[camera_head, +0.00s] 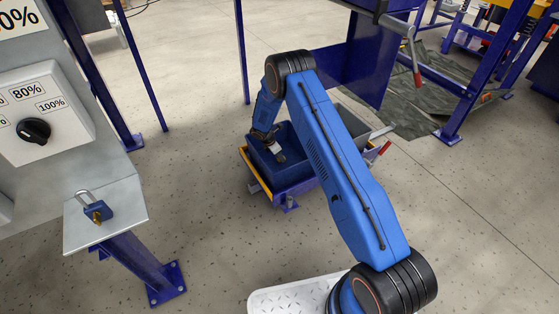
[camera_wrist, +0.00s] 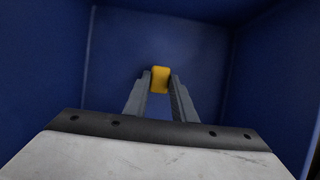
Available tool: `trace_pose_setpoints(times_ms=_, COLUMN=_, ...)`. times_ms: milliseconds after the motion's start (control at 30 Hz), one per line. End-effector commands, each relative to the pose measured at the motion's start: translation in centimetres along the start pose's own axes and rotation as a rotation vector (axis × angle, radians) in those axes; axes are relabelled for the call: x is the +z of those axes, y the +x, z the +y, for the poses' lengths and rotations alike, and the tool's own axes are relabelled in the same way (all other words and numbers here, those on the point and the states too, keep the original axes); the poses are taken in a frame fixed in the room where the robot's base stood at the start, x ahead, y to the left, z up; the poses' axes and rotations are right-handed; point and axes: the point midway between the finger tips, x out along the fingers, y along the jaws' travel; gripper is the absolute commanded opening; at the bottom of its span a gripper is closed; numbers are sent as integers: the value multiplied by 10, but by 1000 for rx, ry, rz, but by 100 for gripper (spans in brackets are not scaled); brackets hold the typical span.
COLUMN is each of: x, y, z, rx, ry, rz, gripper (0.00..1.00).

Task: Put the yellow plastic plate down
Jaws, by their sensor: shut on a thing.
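My gripper (camera_wrist: 160,88) is shut on the yellow plastic plate (camera_wrist: 160,78), a small piece held between the two fingertips in the wrist view. Dark blue walls (camera_wrist: 260,60) surround it on the left, right and far sides, so the gripper is inside a blue bin. In the head view my gripper (camera_head: 279,156) points down into the open blue bin (camera_head: 295,177) on a low stand. The plate cannot be made out in the head view. I cannot tell whether the plate touches the bin's floor.
The bin's stand has a yellow edge (camera_head: 254,172). A grey bin (camera_head: 352,118) sits beside the blue one, partly behind my arm. A control box with a black knob (camera_head: 34,130) and a blue padlock (camera_head: 97,211) stand at the left. Blue frame posts rise behind.

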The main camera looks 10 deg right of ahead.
Motion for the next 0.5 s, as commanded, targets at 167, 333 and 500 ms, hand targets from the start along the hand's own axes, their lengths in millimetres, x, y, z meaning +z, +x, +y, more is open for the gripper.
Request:
trace_pose_setpoints(times_ms=167, x=-9, y=22, z=0, rx=-1, ry=-1, rz=0, gripper=3)
trace_pose_setpoints(times_ms=333, x=-10, y=23, z=0, rx=0, ry=0, rz=0, gripper=3)
trace_pose_setpoints(times_ms=500, x=-10, y=25, z=0, rx=0, ry=0, rz=0, gripper=3)
